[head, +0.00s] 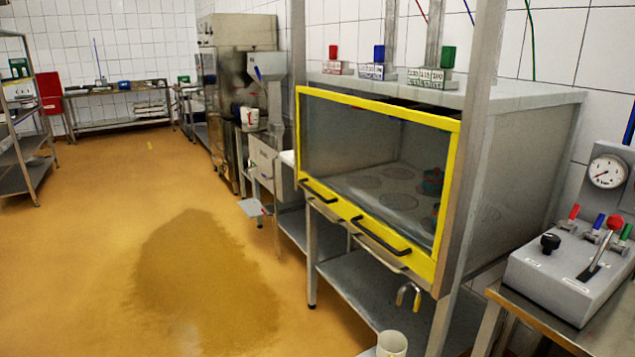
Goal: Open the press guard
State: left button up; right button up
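The press guard (380,106) is a clear panel in a yellow frame on the front of the steel press (515,185). It is down and covers the press opening. Two black bar handles sit on its lower rail, a left one (319,192) and a longer right one (380,237). Through the panel I see round plates on the press bed and red and teal items at the right, partly hidden by the frame. Neither of my grippers shows in the head view.
A control box (560,272) with a gauge, coloured levers and a black knob stands on a bench at right. A brass-coloured spout (409,295) hangs below the press, near a white cup (391,344). The floor (110,225) at left is clear, with a dark wet-looking patch.

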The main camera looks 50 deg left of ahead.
aim_at(418, 260)
jog(key=u, duration=1.45)
